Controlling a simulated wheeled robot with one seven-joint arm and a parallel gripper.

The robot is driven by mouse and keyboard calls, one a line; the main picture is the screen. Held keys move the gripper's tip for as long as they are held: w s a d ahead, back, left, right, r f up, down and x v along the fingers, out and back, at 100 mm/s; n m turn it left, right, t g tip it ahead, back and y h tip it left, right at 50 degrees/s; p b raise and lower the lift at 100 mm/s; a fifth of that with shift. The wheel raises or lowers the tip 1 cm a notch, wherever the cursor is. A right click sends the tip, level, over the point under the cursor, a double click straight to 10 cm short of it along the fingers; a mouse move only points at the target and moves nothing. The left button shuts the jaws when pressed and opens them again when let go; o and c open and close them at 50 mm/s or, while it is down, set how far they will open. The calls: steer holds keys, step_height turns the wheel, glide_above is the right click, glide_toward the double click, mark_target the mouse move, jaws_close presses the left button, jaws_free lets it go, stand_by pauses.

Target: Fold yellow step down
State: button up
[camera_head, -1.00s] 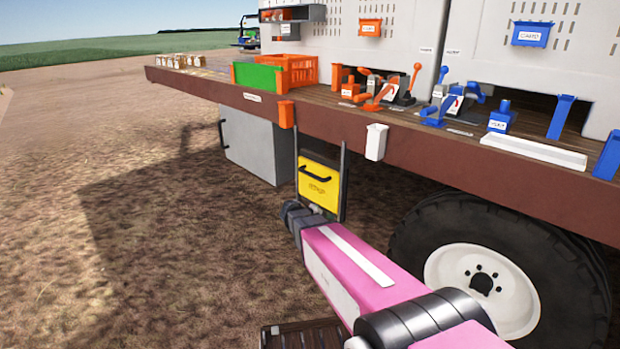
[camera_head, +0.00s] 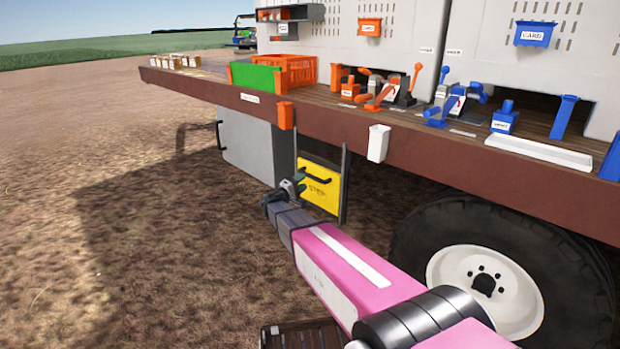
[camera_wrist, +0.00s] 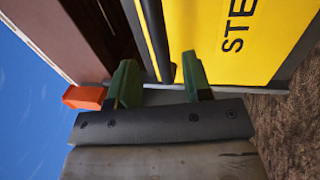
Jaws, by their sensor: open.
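The yellow step (camera_head: 321,186) is upright, folded up in its dark frame below the edge of the trailer deck. A dark handle (camera_head: 316,179) is on its face. In the wrist view the yellow panel (camera_wrist: 258,45) carries the letters "STE", turned sideways. My gripper (camera_head: 297,183) is in front of the step's left side, near the handle. In the wrist view my gripper (camera_wrist: 158,80) is open, with green fingers apart. A dark bar, seemingly the handle (camera_wrist: 166,45), shows ahead between the fingers; I cannot tell whether they touch it.
A grey box (camera_head: 250,147) hangs under the deck left of the step. A large wheel (camera_head: 485,280) is at the right. The deck edge (camera_head: 335,127) runs above, with an orange holder (camera_head: 285,115) and a white holder (camera_head: 378,142). Open ground lies left.

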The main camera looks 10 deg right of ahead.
mark_target(310, 176)
steer(key=shift+x, duration=2.8)
jaws_close()
